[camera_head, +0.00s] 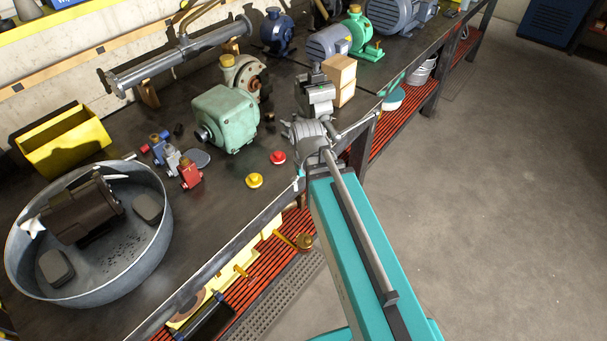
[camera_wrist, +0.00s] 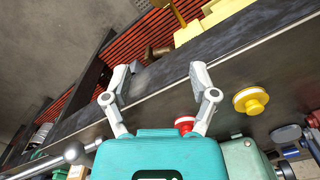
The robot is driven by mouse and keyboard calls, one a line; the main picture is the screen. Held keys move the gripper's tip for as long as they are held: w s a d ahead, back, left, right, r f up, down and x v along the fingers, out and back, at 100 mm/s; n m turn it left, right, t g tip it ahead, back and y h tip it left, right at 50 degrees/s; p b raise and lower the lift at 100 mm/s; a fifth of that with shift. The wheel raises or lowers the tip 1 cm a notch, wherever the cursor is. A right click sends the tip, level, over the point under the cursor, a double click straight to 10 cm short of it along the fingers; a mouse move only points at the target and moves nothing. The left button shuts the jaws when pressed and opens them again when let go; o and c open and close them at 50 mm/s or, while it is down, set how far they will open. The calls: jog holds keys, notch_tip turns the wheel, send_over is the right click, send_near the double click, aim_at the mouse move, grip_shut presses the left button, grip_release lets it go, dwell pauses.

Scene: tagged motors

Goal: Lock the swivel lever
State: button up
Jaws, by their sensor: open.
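The grey bench vise (camera_head: 315,95) stands at the front edge of the bench, with a round base and thin bars around it. In the wrist view a grey bar with a ball end (camera_wrist: 75,152) reaches in at lower left, outside my fingers. I cannot tell whether it is the swivel lever or another vise handle. My gripper (camera_wrist: 158,77) is open and empty over the bench edge, its two pale fingers spread apart. In the head view my teal arm reaches to just below the vise, and my fingers are mostly hidden there.
A yellow knob (camera_head: 254,181) and a red knob (camera_head: 278,157) lie on the bench left of the vise. A green gearbox (camera_head: 225,118) stands behind them, and cardboard boxes (camera_head: 340,78) beside the vise. A metal tub (camera_head: 145,250) is at left. The floor (camera_head: 480,200) at right is clear.

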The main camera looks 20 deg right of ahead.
jog(key=shift+s+f, duration=0.25)
jog(key=shift+s, duration=0.3)
jog(key=shift+s+f, duration=0.2)
jog(key=shift+s, duration=0.3)
